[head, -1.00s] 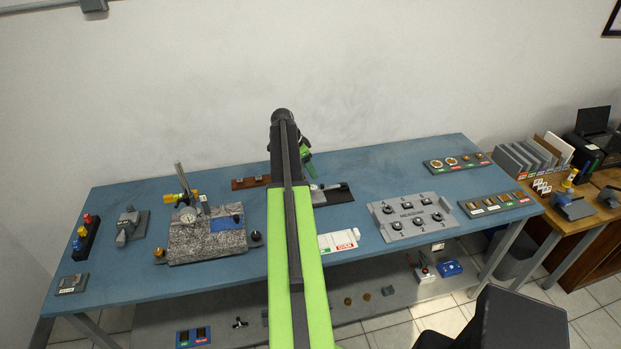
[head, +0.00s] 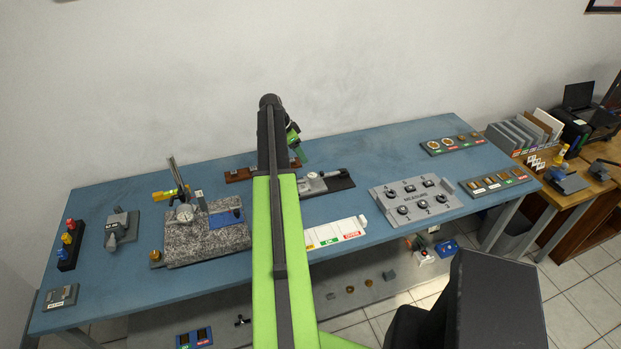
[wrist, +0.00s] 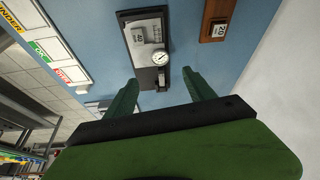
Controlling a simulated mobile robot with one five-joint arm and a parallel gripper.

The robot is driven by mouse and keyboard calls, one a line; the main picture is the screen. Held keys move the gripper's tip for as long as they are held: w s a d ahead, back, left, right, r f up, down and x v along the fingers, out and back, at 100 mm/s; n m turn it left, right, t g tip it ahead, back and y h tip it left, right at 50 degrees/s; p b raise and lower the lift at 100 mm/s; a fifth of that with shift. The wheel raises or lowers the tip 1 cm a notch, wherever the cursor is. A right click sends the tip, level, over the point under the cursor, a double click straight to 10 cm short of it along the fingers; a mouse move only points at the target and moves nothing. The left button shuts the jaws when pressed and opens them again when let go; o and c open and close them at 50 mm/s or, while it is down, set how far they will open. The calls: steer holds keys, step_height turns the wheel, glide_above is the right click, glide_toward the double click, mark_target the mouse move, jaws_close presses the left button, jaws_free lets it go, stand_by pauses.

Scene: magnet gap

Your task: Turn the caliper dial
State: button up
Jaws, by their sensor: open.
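The caliper has a round white dial (wrist: 160,57) and lies on a dark board (wrist: 148,75) on the blue bench. In the head view the caliper (head: 312,179) shows just right of my arm, on its dark board (head: 340,181). My gripper (wrist: 162,92) is open and empty, its two green fingers apart, with the dial ahead of the gap between them. The fingers look clear of the caliper. In the head view my arm hides most of my gripper; a green part (head: 296,146) shows behind the bench's middle.
A brown wooden block (wrist: 217,20) with a small display lies beside the caliper board. A white tray with coloured labels (head: 337,233) lies in front. A granite plate with a dial stand (head: 205,245) is left, a grey numbered block (head: 415,205) right. The wall stands behind.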

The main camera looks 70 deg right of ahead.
mark_target(312, 175)
steer(key=b+x, duration=1)
steer(key=x, duration=0.3)
steer(key=shift+a, duration=0.1)
steer(key=shift+r, duration=0.1)
steer(key=c, duration=1.3)
steer(key=shift+a, duration=0.1)
jaws_close()
